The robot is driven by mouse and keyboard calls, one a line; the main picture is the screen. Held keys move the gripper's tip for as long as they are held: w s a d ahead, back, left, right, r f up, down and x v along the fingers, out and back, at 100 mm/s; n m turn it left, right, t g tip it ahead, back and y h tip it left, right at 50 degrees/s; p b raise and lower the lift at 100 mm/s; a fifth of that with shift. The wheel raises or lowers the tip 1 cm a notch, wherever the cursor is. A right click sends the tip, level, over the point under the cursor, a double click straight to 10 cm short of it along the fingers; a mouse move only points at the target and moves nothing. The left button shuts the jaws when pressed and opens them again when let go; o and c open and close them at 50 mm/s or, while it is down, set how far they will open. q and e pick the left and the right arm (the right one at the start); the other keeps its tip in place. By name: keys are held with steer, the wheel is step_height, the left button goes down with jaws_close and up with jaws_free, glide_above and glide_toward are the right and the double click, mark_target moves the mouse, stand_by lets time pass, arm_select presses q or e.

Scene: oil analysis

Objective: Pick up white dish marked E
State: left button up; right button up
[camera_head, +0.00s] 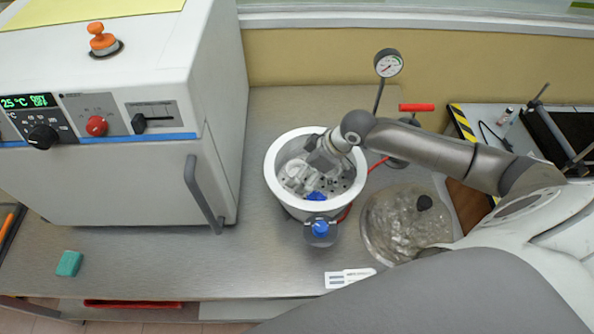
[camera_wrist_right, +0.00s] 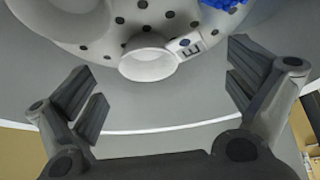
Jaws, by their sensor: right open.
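The white dish marked E (camera_wrist_right: 150,64) is a small round dish with a tag reading E on its right side. It shows in the right wrist view on a perforated plate. My right gripper (camera_wrist_right: 168,88) is open, with its fingers on either side of the dish and apart from it. In the head view my right gripper (camera_head: 318,160) reaches down into a white round pot (camera_head: 275,183). White dishes (camera_head: 293,170) sit inside beside it; their marks are too small to read. My left gripper is not in view.
Blue material (camera_head: 316,196) lies in the pot. A pressure gauge (camera_head: 388,63) stands behind it, and a clear round lid (camera_head: 408,225) lies to its right. A white oven (camera_head: 120,110) stands at the left. The front left bench is mostly clear around a teal block (camera_head: 69,263).

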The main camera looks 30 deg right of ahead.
steer(key=shift+x, duration=0.9)
steer(key=shift+w+a+f, duration=0.1)
steer(key=shift+w+f, duration=0.05)
steer(key=shift+f, duration=0.1)
steer(key=shift+c, duration=1.5)
steer(key=c, duration=0.6)
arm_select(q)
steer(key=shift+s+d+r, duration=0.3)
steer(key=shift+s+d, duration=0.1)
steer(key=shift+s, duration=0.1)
arm_select(e)
steer(key=shift+c, duration=0.2)
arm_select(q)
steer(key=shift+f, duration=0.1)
arm_select(e)
steer(key=shift+r, duration=0.15)
